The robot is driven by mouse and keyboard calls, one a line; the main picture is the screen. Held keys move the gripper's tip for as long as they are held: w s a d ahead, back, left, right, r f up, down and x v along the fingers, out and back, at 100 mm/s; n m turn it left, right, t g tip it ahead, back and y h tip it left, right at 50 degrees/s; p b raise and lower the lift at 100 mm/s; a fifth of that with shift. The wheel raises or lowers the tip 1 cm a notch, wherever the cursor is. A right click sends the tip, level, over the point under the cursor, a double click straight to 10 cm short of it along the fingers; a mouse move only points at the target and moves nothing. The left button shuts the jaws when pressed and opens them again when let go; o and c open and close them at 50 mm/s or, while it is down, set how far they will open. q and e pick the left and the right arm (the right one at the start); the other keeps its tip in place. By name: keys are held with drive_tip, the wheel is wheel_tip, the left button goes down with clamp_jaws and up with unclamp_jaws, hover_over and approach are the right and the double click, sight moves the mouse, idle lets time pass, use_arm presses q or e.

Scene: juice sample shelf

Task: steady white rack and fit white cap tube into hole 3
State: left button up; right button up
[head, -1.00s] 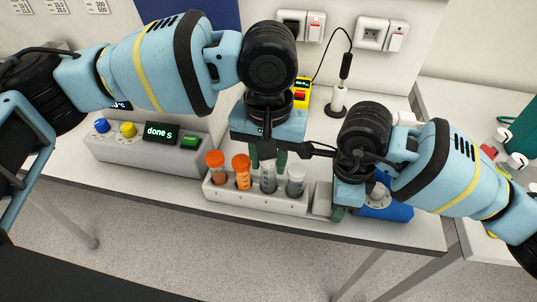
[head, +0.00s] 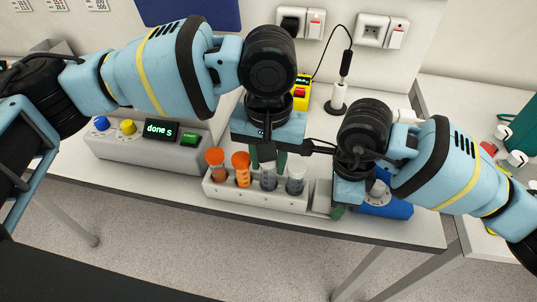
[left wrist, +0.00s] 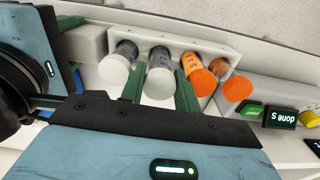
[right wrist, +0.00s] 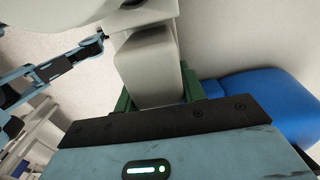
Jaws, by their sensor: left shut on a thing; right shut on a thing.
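The white rack (head: 258,201) stands near the table's front edge with several tubes in a row. The white cap tube (left wrist: 160,80) is between the green fingers of my left gripper (left wrist: 160,88), which is shut on it. It stands third from the left in the head view, its lower part inside the rack; whether it is fully seated I cannot tell. My left gripper (head: 268,160) hides its cap there. My right gripper (right wrist: 158,100) is shut on the pale end block (right wrist: 148,70) of the rack, at the rack's right end in the head view.
Two orange-capped tubes (head: 215,165) (head: 241,170) stand left of the held tube, and another white-capped tube (head: 296,178) stands close on its right. A grey control box (head: 140,152) reading "done s" is at left. A blue object (head: 385,207) lies right of my right gripper.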

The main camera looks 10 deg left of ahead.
use_arm(q)
drive_tip(key=shift+f, duration=0.6)
drive_tip(key=o, duration=1.1)
drive_tip(key=shift+c, duration=0.2)
wheel_tip(320, 180, up, 12)
